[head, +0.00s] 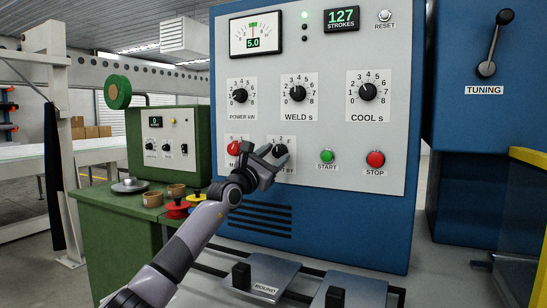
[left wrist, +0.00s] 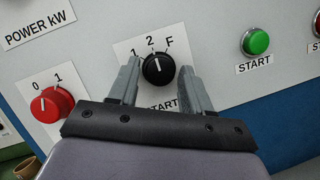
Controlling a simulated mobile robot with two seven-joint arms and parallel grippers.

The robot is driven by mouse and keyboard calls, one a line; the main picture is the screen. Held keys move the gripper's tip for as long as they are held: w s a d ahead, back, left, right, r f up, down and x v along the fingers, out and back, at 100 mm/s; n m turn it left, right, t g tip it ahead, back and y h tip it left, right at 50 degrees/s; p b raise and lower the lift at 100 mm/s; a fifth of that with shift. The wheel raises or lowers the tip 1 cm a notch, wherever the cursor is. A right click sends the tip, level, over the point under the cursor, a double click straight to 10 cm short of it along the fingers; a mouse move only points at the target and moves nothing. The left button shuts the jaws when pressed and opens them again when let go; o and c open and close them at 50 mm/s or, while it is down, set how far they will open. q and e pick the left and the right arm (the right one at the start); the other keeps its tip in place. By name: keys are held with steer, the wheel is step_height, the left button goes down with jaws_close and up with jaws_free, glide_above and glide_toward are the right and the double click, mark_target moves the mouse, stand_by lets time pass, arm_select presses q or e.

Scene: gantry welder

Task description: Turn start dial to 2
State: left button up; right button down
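The start dial (left wrist: 158,69) is a black round knob on a white label marked 1, 2 and F, on the grey panel. In the left wrist view its white mark points up, near the 2. In the head view the dial (head: 281,149) is partly covered by my left gripper (head: 270,158). My left gripper also shows in the left wrist view (left wrist: 160,84), open, with one finger on each side of the knob. The fingers look apart from the knob, with a wider gap at the right. My right gripper is not in view.
A red 0/1 knob (left wrist: 52,104) sits left of the dial. The green start button (head: 326,156) and red stop button (head: 375,159) are to the right. Power, weld and cool dials (head: 368,92) are above. Two flat plates (head: 268,276) stand below the panel.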

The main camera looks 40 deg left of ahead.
arm_select(q)
steer(key=shift+o, duration=0.5)
steer(key=shift+s+d+f, duration=0.1)
steer(key=shift+s+f, duration=0.1)
steer(key=shift+s, duration=0.2)
steer(key=b+v, duration=0.2)
steer(key=v, duration=0.4)
steer(key=shift+s, duration=0.15)
